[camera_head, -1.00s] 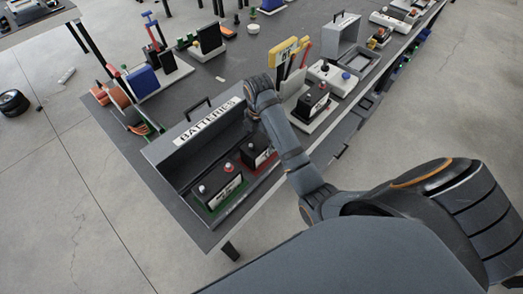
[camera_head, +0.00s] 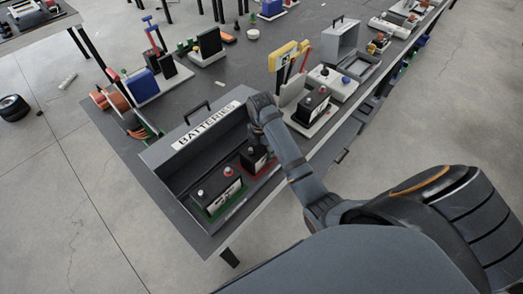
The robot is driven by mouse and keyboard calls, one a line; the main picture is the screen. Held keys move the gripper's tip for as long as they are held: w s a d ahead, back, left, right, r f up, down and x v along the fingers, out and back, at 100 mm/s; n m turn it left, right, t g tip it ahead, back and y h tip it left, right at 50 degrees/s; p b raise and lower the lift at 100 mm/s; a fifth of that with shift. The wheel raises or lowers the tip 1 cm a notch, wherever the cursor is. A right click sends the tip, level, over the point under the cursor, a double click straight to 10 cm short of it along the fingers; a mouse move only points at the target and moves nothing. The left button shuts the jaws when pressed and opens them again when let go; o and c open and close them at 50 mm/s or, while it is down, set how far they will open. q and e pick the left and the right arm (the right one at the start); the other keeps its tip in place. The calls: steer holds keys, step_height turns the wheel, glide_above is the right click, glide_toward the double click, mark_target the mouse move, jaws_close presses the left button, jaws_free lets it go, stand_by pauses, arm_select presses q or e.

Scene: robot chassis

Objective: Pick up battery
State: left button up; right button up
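The batteries box (camera_head: 215,128) is a grey open bin with a white label reading BATTERIES, at the front left of the table. Inside it, a black battery (camera_head: 220,193) sits on a green base at the left. A second black battery (camera_head: 252,158) sits on a red base at the right, partly hidden by my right arm. My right gripper (camera_head: 262,142) points down at this second battery. Its fingers are too small and dark to tell open from shut, or whether they touch the battery. My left gripper is out of view.
Another black battery (camera_head: 311,104) stands on a white base beside a yellow device (camera_head: 287,54), right of my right arm. Blue and orange parts (camera_head: 145,84) lie left behind the box.

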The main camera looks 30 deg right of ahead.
steer(key=c, duration=0.7)
steer(key=shift+w+r, duration=0.15)
steer(key=shift+w, duration=0.05)
jaws_close()
steer(key=shift+r, duration=0.6)
step_height(320, 180, up, 2)
steer(key=s+d+r+p, duration=0.4)
steer(key=s+d+r, duration=0.3)
steer(key=d, duration=0.5)
step_height(320, 180, up, 3)
steer(key=shift+f+p, duration=0.15)
steer(key=shift+p, duration=0.2)
